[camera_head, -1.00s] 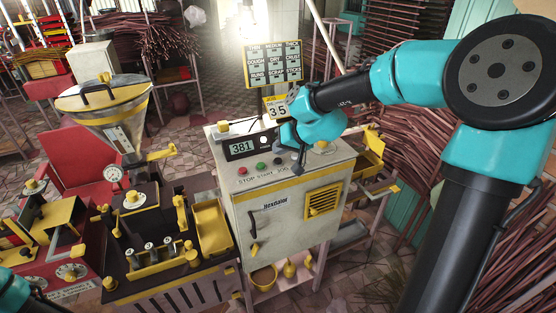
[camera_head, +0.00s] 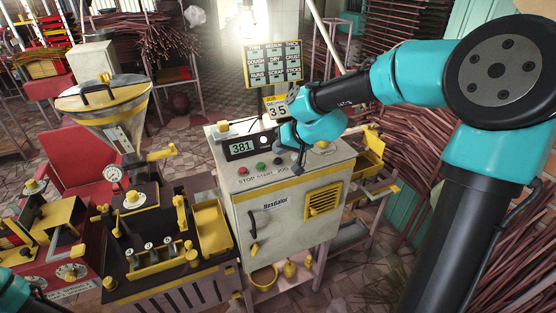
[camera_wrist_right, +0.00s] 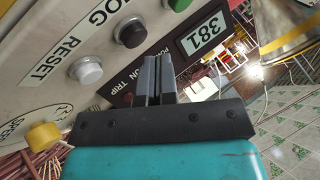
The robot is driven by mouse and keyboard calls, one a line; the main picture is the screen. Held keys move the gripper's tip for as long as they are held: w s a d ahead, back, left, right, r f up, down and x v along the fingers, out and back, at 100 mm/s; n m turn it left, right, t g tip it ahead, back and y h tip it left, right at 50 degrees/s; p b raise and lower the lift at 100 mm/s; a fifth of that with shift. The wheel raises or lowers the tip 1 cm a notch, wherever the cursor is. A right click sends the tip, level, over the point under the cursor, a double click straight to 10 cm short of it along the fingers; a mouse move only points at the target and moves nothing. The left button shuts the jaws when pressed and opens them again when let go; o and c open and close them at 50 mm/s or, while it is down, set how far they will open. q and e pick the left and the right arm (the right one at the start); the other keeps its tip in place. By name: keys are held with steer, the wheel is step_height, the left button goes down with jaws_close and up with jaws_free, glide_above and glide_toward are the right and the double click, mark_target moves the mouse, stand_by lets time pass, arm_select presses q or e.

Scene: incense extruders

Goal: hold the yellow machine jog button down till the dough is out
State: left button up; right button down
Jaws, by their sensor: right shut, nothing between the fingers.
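The control cabinet (camera_head: 283,205) is beige with yellow trim, and its panel reads STOP, START, JOG. In the right wrist view, the black button (camera_wrist_right: 130,33) sits by the JOG lettering. My right gripper (camera_head: 299,167) is over the right part of the panel. In the wrist view its two fingers (camera_wrist_right: 158,62) are together and empty, close to the black button; contact cannot be told. The display (camera_head: 242,147) reads 381. The extruder (camera_head: 150,225), dark with yellow parts, stands left of the cabinet. I cannot make out any dough. My left gripper is out of frame.
A grey RESET button (camera_wrist_right: 86,70) and a yellow knob (camera_wrist_right: 45,137) are near the fingers. A metal hopper (camera_head: 105,105) stands behind the extruder, and a red machine (camera_head: 65,270) at far left. Incense bundles (camera_head: 420,160) fill the right side.

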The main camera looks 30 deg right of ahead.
mark_target(279, 159)
steer(key=shift+f, duration=0.15)
steer(key=shift+f, duration=0.3)
steer(key=shift+f, duration=0.5)
stand_by(1.1)
steer(key=shift+r, duration=0.15)
stand_by(2.9)
steer(key=shift+r, duration=0.8)
steer(key=shift+r, duration=2.5)
